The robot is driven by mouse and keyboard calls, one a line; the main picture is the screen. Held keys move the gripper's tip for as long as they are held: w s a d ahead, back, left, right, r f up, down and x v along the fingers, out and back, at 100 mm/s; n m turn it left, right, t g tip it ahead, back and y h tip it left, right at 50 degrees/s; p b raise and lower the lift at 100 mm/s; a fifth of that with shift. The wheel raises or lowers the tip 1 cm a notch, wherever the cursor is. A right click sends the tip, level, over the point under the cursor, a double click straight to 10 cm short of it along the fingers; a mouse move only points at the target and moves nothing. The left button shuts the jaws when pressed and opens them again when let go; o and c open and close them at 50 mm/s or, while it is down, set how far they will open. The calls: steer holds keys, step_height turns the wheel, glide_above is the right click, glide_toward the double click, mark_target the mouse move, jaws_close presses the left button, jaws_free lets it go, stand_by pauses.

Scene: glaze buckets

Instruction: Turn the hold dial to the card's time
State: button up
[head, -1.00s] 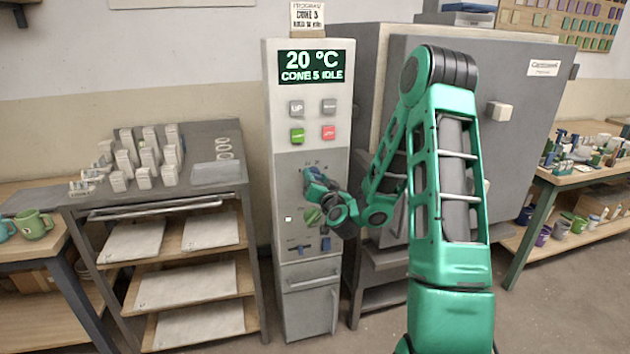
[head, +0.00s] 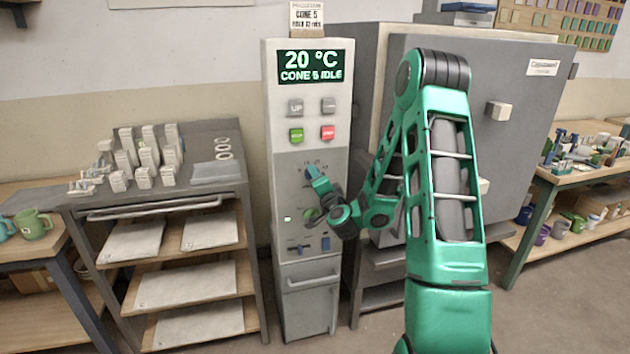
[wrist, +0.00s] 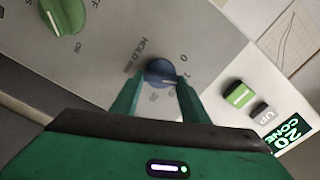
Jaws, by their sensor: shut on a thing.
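The hold dial (wrist: 160,71) is a blue round knob on the grey control panel, with the word HOLD and numbers printed around it. My gripper (wrist: 158,85) is shut on the dial, one finger on each side, as the wrist view shows. In the head view my gripper (head: 317,180) is at the panel's middle and covers most of the dial. The card (head: 307,16) stands on top of the control column (head: 268,120). It reads CONE 5 with a small hold line in minutes, too small to read surely.
The display (head: 315,67) reads 20 °C, CONE 5 IDLE. Several buttons sit below it. The kiln (head: 540,120) stands right of the column and a shelf rack (head: 165,200) left.

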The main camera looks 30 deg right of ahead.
steer(key=shift+w+a+r+m, duration=0.2)
steer(key=shift+a+r+m, duration=0.1)
steer(key=shift+a, duration=0.15)
steer(key=o, duration=1.1)
steer(key=shift+c, duration=0.2)
steer(key=shift+s+d+f, duration=0.1)
steer(key=shift+d+f, duration=0.05)
